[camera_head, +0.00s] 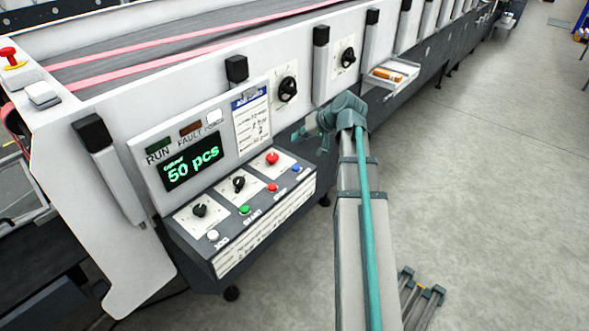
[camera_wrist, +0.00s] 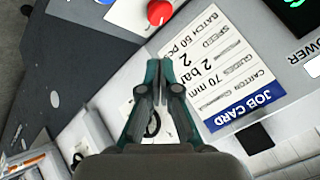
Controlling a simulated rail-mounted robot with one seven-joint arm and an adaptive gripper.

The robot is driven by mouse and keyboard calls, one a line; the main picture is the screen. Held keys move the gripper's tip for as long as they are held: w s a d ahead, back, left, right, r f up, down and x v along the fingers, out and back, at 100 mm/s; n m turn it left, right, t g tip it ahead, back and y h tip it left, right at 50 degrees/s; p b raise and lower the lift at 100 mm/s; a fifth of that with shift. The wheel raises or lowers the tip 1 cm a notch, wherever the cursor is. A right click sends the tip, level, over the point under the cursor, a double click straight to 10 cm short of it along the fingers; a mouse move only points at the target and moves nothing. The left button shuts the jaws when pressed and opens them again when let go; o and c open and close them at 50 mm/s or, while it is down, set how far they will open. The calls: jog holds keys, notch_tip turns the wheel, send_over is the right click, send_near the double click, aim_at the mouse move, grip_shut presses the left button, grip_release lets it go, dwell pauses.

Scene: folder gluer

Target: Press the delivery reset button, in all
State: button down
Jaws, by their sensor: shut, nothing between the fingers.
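The sloped control panel (camera_head: 234,219) carries a row of small buttons in the head view: white (camera_head: 212,235), green (camera_head: 244,210), red (camera_head: 272,187) and blue (camera_head: 296,168). The blue button is at the right end; I cannot read its label clearly, nor tell surely which button is the delivery reset. The display (camera_head: 193,164) reads 50 pcs. My gripper (camera_wrist: 160,66) is shut and empty, in front of the job card (camera_wrist: 221,66) in the wrist view. In the head view it is right of the panel, partly hidden by my arm.
A black dial (camera_head: 287,89) is on the machine side. A small tray (camera_head: 391,76) juts out behind my arm.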

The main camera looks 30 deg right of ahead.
aim_at(298, 168)
jog(key=shift+f+b, duration=2.5)
jog(key=shift+f, duration=1.9)
jog(key=shift+f, duration=0.15)
jog(key=shift+f+b, duration=0.3)
jog(key=shift+f+b, duration=0.35)
jog(key=shift+f, duration=0.2)
jog(key=shift+r, duration=0.2)
jog(key=shift+r+p, duration=0.5)
jog(key=shift+r, duration=0.25)
jog(key=shift+r, duration=0.15)
jog(key=shift+r+p, duration=1.45)
jog(key=shift+r, duration=0.95)
